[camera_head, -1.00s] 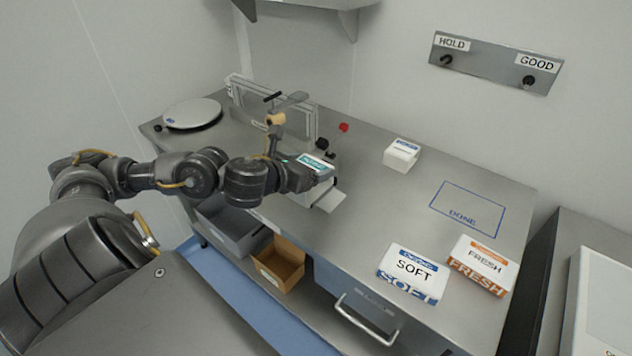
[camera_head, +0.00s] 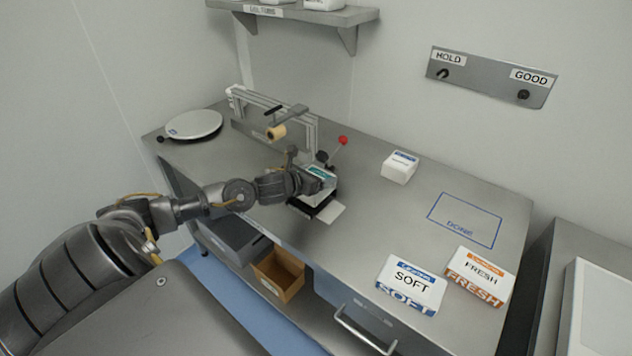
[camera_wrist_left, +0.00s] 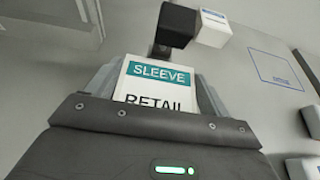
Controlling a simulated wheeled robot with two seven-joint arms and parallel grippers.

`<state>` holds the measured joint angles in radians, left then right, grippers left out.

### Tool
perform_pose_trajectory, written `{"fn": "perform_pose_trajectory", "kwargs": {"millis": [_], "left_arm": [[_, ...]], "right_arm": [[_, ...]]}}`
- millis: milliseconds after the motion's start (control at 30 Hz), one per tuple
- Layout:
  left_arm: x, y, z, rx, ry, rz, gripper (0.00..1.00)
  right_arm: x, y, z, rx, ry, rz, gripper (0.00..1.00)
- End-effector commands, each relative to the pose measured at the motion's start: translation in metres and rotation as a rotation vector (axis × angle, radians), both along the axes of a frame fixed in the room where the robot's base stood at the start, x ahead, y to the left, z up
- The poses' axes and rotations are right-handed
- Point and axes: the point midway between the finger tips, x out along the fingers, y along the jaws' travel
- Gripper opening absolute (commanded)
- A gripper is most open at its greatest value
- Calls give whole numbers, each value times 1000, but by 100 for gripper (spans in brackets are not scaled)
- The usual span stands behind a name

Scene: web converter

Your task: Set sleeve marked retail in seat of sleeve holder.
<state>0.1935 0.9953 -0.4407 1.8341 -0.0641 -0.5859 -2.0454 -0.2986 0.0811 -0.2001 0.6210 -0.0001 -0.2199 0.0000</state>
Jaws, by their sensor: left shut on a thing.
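The sleeve marked RETAIL (camera_wrist_left: 158,84), white with a teal band reading SLEEVE, is held between the fingers of my left gripper (camera_wrist_left: 155,88). In the head view the sleeve (camera_head: 321,174) shows at the end of my left gripper (camera_head: 318,180), above a dark, low fixture with a pale plate (camera_head: 331,212) in front. This fixture may be the sleeve holder; its seat is mostly hidden by the gripper and sleeve. I cannot tell whether the sleeve touches it. My right gripper is not in view.
A red-knobbed lever (camera_head: 342,140) and a frame with a tan roll (camera_head: 276,132) stand just behind. A small white box (camera_head: 399,167), the SOFT pack (camera_head: 411,283) and the FRESH pack (camera_head: 480,277) lie to the right. The DONE outline (camera_head: 466,220) is empty.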

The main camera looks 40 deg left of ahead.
Motion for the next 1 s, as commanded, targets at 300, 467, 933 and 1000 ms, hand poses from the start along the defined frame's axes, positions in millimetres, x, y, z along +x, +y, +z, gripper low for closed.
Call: {"fn": "perform_pose_trajectory", "kwargs": {"millis": [300, 467, 933, 1000], "left_arm": [[-1, -1, -29, 0, 2, 1, 56], [-1, -1, -29, 0, 1, 0, 56], [-2, -2, -44, -1, 6, -1, 56], [-2, -2, -44, -1, 8, -2, 56]], "right_arm": [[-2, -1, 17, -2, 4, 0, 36], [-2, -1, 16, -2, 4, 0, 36], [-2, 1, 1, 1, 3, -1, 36], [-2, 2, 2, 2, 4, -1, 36]]}}
